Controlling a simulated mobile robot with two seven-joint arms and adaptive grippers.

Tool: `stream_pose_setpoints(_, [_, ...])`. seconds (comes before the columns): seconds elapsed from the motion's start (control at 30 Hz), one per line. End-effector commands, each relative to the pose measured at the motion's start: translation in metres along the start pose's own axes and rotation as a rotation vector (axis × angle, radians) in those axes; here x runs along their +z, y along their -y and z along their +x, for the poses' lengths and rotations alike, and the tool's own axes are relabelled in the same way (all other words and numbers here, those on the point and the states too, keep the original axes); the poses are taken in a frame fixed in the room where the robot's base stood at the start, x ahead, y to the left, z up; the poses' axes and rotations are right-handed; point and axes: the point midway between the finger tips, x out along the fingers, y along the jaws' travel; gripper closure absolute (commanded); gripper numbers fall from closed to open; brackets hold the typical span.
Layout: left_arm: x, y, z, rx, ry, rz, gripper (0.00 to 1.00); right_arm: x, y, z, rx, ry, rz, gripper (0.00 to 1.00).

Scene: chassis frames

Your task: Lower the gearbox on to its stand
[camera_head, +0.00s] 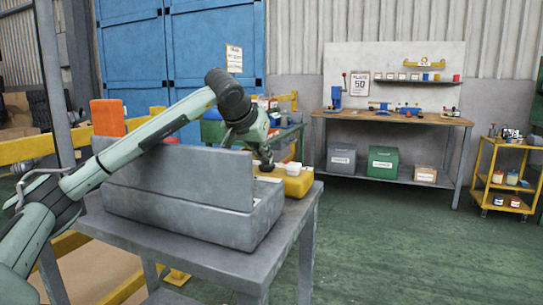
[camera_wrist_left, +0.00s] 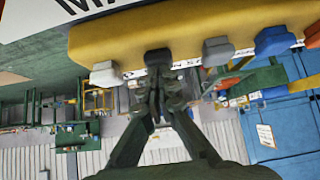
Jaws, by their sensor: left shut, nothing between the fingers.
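My left gripper (camera_head: 265,163) reaches over the grey block and points down at a yellow box with buttons (camera_head: 297,183). In the left wrist view the box (camera_wrist_left: 130,38) spans the top, with grey, dark, blue and red buttons along its edge. My left fingers (camera_wrist_left: 160,88) are shut and empty, with their tips close to the dark button (camera_wrist_left: 158,57). I cannot tell whether they touch it. A large stepped grey block (camera_head: 185,190) sits on a grey table (camera_head: 180,258). I cannot identify a gearbox or its stand. My right gripper is out of view.
An orange block (camera_head: 108,118) stands behind the grey block. Yellow rails (camera_head: 28,149) run at the left. A wooden workbench (camera_head: 395,117) with bins below and a yellow cart (camera_head: 503,175) stand at the back right. The green floor between is clear.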

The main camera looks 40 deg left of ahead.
Motion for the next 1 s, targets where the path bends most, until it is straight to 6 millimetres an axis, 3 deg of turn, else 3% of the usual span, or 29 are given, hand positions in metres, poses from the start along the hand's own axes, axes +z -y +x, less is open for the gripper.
stream_pose_setpoints(0.03, [0.0113,-0.0005,0.006,-0.002,0.016,0.005,1.0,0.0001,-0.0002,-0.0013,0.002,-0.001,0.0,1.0])
stream_pose_setpoints(0.1, [0.0139,-0.0011,0.0055,-0.001,0.019,0.007,1.0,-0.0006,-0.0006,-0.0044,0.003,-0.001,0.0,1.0])
stream_pose_setpoints(1.0, [0.0181,-0.0031,0.0076,0.001,0.03,0.009,1.0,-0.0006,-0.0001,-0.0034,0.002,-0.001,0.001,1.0])
